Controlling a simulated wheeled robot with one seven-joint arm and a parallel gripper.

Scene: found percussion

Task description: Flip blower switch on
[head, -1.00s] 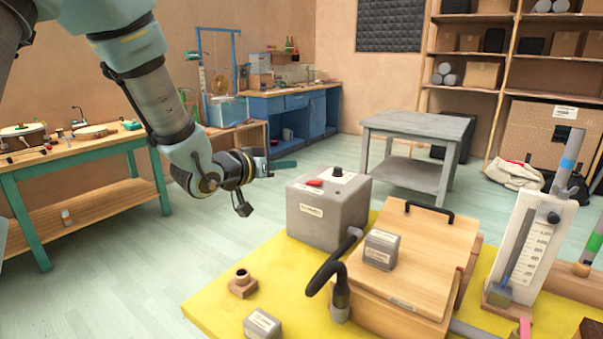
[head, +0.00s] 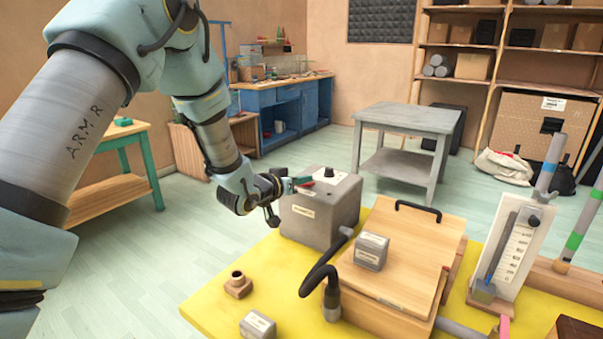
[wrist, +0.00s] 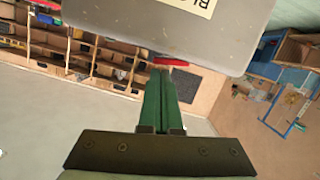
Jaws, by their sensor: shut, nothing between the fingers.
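The blower is a grey box (head: 318,215) with a white label and a black knob (head: 329,172) on top, at the back left of the yellow table. Its red switch (head: 306,186) is on the top face near the left, partly hidden by my fingers. My gripper (head: 307,180) is shut and empty, its green fingers reaching to the switch from the left. In the wrist view the grey box hangs upside down at the top, and the red switch (wrist: 171,62) shows right at my fingertips (wrist: 163,72). I cannot tell whether they touch.
A wooden box (head: 412,240) with a black handle, a small labelled grey block (head: 371,250) on it and a black hose (head: 318,280) stand right of the blower. A white gauge panel (head: 515,240) stands farther right. Floor left of the yellow table (head: 205,310) is clear.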

